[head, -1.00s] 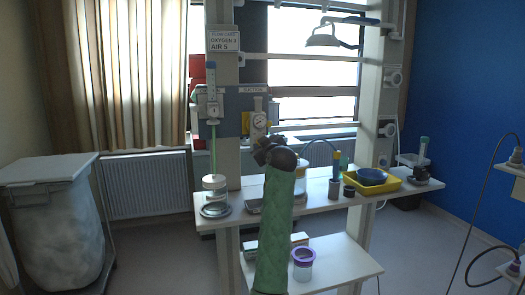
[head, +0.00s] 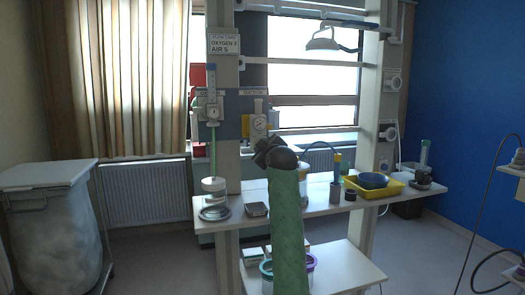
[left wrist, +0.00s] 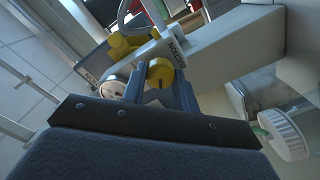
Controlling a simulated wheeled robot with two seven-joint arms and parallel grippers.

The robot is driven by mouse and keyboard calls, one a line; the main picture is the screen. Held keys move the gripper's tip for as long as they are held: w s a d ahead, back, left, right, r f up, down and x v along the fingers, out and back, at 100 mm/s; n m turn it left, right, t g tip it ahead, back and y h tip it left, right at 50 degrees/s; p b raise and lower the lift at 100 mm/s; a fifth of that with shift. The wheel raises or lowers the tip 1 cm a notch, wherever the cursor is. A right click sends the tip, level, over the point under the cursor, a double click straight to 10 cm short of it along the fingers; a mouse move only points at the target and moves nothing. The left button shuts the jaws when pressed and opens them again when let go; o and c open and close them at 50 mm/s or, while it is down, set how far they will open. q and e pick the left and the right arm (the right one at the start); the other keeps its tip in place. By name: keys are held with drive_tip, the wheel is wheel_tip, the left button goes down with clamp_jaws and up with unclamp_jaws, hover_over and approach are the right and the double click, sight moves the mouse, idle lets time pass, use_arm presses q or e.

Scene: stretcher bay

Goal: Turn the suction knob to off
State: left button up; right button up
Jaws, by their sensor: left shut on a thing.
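My left gripper (left wrist: 166,88) is shut on this knob, with one finger on each side. The gauge (left wrist: 113,88) is just left of the fingers. In the head view my green-sleeved left arm rises from the bottom, and its dark wrist hides the knob and fingertips. My right gripper is in neither view.
Below the unit a white shelf (head: 328,208) holds a jar (head: 214,190), a small scale-like box (head: 256,209) and a yellow tray (head: 374,186). A lower shelf (head: 345,268) bears containers partly behind my arm. A large covered bin (head: 55,230) stands left.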

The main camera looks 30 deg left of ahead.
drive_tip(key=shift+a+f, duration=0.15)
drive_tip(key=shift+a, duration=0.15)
use_arm(q)
drive_tip(key=o, duration=1)
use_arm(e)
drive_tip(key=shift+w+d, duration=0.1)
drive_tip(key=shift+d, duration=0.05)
use_arm(q)
drive_tip(key=b+v, duration=0.2)
drive_tip(key=v, duration=0.5)
drive_tip(key=shift+s+d, duration=0.25)
drive_tip(key=shift+s, duration=0.05)
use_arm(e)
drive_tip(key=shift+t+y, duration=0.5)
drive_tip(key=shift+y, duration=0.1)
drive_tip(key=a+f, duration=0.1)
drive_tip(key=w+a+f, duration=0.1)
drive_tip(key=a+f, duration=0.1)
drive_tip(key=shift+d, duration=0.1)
